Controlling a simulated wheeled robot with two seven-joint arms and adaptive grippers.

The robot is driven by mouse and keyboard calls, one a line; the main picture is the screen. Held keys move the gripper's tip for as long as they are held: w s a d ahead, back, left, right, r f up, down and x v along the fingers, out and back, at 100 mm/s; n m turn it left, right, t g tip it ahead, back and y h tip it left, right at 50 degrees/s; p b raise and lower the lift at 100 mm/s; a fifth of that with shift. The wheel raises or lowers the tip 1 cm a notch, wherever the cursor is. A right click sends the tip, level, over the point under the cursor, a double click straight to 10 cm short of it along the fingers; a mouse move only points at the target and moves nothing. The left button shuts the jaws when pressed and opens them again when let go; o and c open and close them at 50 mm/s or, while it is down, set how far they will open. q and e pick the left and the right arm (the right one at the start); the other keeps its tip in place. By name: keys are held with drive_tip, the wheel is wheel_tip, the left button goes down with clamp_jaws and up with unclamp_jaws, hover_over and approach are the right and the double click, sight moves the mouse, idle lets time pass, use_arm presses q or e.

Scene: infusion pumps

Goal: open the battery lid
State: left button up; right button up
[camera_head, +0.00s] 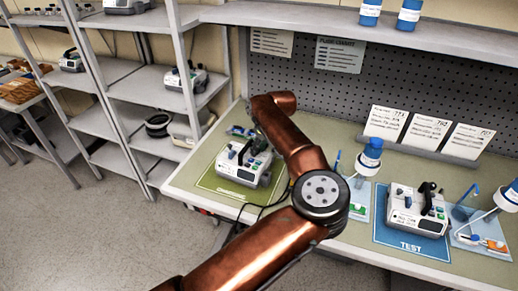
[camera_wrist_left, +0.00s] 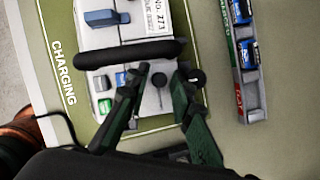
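A white infusion pump (camera_head: 240,168) with a dark carry handle (camera_wrist_left: 130,55) stands on the green charging mat (camera_head: 213,184). My left gripper (camera_head: 257,146) is over the right part of this pump. In the wrist view, the left gripper (camera_wrist_left: 161,70) is open, its two dark fingers apart above the pump top. A small grey round part with a stem (camera_wrist_left: 158,82) shows between the fingers. A dark round knob (camera_wrist_left: 197,77) is beside the right finger. I cannot make out for certain which part is the battery lid. My right gripper is not in view.
A narrow tray (camera_wrist_left: 255,116) with several blue batteries (camera_wrist_left: 249,52) lies beside the charging mat. A second pump (camera_head: 415,210) stands on the blue TEST mat (camera_head: 411,241). A pegboard (camera_head: 300,85) rises behind the bench.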

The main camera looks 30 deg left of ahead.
use_arm(q)
drive_tip(key=c, duration=0.3)
clamp_jaws()
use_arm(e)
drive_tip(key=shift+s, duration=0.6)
